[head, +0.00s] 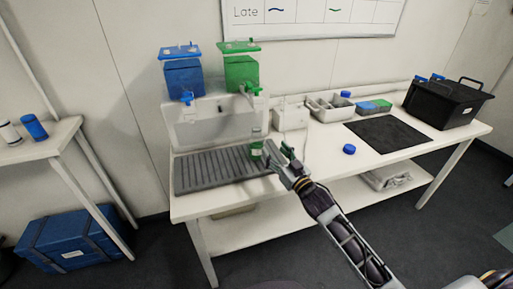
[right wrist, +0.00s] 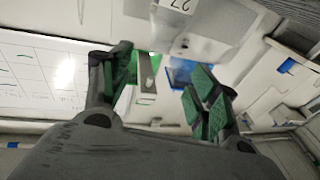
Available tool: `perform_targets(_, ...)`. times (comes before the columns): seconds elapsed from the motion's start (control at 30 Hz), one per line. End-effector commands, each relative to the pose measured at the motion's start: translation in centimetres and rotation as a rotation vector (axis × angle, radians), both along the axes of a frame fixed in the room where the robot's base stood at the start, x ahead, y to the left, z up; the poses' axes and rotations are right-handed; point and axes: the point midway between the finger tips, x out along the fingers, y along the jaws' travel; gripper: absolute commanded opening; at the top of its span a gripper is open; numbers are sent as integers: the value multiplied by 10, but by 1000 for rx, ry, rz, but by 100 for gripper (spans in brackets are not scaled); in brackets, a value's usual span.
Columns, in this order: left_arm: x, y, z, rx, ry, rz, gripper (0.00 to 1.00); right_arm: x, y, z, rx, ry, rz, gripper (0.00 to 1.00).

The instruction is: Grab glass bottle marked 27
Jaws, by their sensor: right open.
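A small clear glass bottle (head: 257,134), green in its lower part, stands upright on the right end of the grey ribbed drain tray (head: 215,172). In the right wrist view, a pale label reading 27 (right wrist: 180,6) shows upside down at the top edge, on what looks like a translucent bottle. My right gripper (head: 279,151) has green finger pads and is just right of the bottle in the head view. Its fingers (right wrist: 165,76) are spread with nothing held between them. Whether a finger touches the bottle cannot be told. My left gripper is not in view.
A blue dispenser (head: 183,78) and a green dispenser (head: 241,73) stand above the tray. A blue cap (head: 349,149), dark mat (head: 389,135), grey bin (head: 330,108) and black crate (head: 446,103) are on the bench to the right. The bench front between tray and mat is fairly clear.

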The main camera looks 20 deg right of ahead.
Motion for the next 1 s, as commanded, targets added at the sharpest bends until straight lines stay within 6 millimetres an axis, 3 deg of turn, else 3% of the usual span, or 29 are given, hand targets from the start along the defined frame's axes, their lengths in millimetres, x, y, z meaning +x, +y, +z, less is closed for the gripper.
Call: perform_targets(1.0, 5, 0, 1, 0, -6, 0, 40, 68, 16, 11, 0, -1, 0, 61)
